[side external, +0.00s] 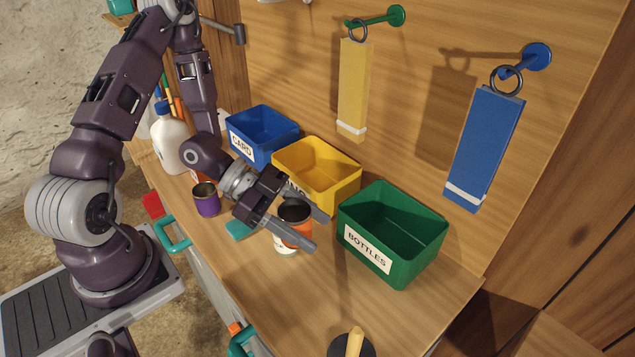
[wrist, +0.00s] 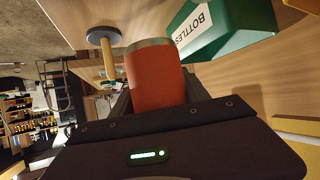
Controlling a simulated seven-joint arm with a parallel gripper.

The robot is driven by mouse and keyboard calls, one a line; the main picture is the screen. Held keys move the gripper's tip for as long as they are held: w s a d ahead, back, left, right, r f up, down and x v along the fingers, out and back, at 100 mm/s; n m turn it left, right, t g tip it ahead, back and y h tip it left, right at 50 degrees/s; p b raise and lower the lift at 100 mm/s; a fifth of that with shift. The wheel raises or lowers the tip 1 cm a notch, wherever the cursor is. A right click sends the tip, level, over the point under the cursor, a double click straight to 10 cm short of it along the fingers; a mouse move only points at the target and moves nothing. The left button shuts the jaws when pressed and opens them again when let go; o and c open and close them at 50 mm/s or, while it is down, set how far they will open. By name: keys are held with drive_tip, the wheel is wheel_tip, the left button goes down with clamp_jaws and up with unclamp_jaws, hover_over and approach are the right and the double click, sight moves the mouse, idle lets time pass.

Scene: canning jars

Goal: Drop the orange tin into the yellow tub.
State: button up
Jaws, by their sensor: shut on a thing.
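The orange tin (side external: 303,237) is between the fingers of my gripper (side external: 317,231), which is shut on it. Its dark open top faces up in the side view. In the wrist view the tin (wrist: 155,78) fills the space between the fingers, with a metal rim at its far end. The yellow tub (side external: 343,192) stands open behind my gripper, between a blue tub and a green tub. Its front label is partly hidden by my gripper. The tin is outside the tub, in front of it and to the right.
The green BOTTLES tub (side external: 380,262) is just right of my gripper, and the blue CARD tub (side external: 262,130) is at the left. A purple tin (side external: 206,199), teal item (side external: 238,230) and white jug (side external: 170,140) stand nearby. A white object (side external: 284,246) shows below the tin. A wooden-handled tool (side external: 354,343) is in front.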

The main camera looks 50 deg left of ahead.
drive_tip(key=w+a+r+n+t+y, duration=0.3)
drive_tip(key=w+a+r+n+y, duration=0.15)
drive_tip(key=r, duration=0.35)
drive_tip(key=w+a+r+n+t+y, duration=0.35)
drive_tip(key=w+a+r, duration=0.2)
drive_tip(key=r, duration=0.25)
drive_tip(key=w+a+f+h, duration=0.2)
drive_tip(key=w+a+f, duration=0.25)
drive_tip(key=a, duration=0.25)
drive_tip(key=w+f+m+g+h, duration=0.1)
drive_tip(key=w+f, duration=0.2)
drive_tip(key=f, duration=0.5)
drive_tip(key=w+f+m+g+h, duration=0.1)
drive_tip(key=w+f, duration=0.2)
drive_tip(key=f, duration=0.5)
drive_tip(key=shift+w+d, duration=0.15)
drive_tip(key=shift+d, duration=0.15)
drive_tip(key=o, duration=1.4)
drive_tip(key=shift+o, duration=0.2)
drive_tip(key=v, duration=0.7)
drive_tip(key=shift+r, duration=0.1)
